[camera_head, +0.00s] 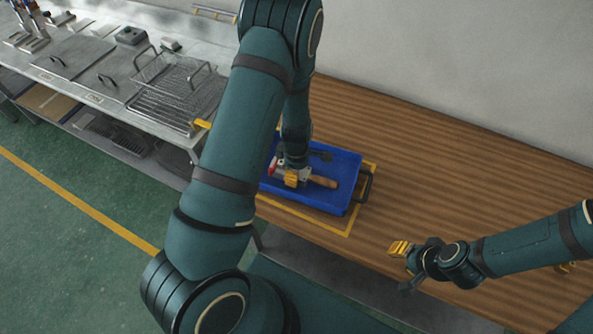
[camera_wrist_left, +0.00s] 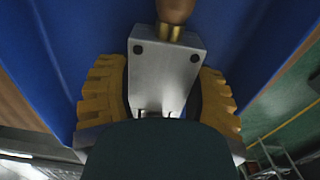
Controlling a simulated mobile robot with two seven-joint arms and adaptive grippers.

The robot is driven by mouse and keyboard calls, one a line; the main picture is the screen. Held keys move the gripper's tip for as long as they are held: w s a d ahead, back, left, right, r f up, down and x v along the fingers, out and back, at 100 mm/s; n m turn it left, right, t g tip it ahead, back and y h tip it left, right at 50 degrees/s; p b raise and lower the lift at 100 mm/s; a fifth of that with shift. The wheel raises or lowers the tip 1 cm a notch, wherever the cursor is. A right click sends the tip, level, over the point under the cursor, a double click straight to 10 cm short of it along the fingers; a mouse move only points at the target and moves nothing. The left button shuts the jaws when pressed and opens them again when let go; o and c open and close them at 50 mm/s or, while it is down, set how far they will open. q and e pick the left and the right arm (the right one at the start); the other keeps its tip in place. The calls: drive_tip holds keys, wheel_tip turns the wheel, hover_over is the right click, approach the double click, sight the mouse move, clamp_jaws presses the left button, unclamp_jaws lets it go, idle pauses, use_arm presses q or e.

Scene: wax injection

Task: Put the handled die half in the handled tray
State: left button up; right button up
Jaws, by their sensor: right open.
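The handled die half is a grey metal block with a brass collar and a brown wooden handle (camera_head: 323,182). It is at the blue handled tray (camera_head: 325,200), within its walls as seen from above; whether it rests on the floor is hidden. My left gripper (camera_head: 291,177) is down over the tray. In the left wrist view, its yellow fingers stand on both sides of the block (camera_wrist_left: 167,70), very close to it; whether they press on it is unclear. My right gripper (camera_head: 402,267) is open and empty above the wooden table, right of the tray.
The tray stands inside a yellow outline (camera_head: 348,229) on the wooden table (camera_head: 440,170), with a dark handle (camera_head: 367,184) at its right end. Dark items lie in it. A steel counter with wire baskets (camera_head: 172,72) is at the left.

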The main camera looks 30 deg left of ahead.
use_arm(q)
drive_tip(key=o, duration=0.5)
drive_tip(key=shift+c, duration=0.2)
